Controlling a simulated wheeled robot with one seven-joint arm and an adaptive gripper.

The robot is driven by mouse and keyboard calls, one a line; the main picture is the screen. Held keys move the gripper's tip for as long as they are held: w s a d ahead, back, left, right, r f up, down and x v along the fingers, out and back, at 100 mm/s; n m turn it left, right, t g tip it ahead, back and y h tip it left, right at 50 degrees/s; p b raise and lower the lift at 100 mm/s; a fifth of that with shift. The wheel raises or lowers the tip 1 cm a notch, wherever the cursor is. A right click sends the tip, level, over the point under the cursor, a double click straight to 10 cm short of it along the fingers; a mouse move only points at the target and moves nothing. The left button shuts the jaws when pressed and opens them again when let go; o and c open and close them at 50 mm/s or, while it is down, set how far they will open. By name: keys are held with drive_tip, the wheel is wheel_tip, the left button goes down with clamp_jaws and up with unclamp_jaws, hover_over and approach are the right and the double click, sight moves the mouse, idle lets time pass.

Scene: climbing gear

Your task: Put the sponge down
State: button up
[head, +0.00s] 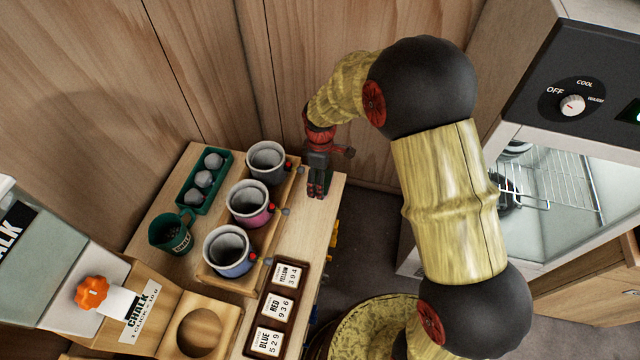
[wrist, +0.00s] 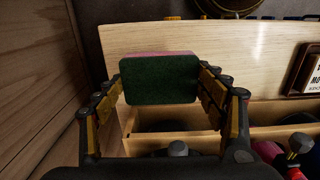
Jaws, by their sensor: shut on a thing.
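The sponge (wrist: 160,82) has a dark green face and a pink upper edge. My gripper (wrist: 161,76) is shut on it, one finger at each side, in the wrist view. In the head view my gripper (head: 318,188) points down over the back right end of the wooden counter (head: 313,215), right of the rack of cups. The sponge is mostly hidden by the gripper there. I cannot tell whether it touches the counter.
A wooden rack (head: 215,278) holds a grey cup (head: 267,160), a pink cup (head: 249,203) and a blue cup (head: 229,251). A dark tray (head: 262,325) with number cards lies in front. A green tray (head: 189,203) of chalk balls and a green mug (head: 166,236) stand left.

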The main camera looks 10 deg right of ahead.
drive_tip(key=shift+w+f, duration=0.2)
drive_tip(key=shift+f, duration=1.55)
drive_tip(key=shift+f+b, duration=0.2)
drive_tip(key=shift+b, duration=0.1)
drive_tip(key=o, duration=1)
drive_tip(key=shift+r, duration=0.1)
wheel_tip(320, 180, up, 12)
drive_tip(key=shift+r+p, duration=0.2)
drive_tip(key=shift+p, duration=0.5)
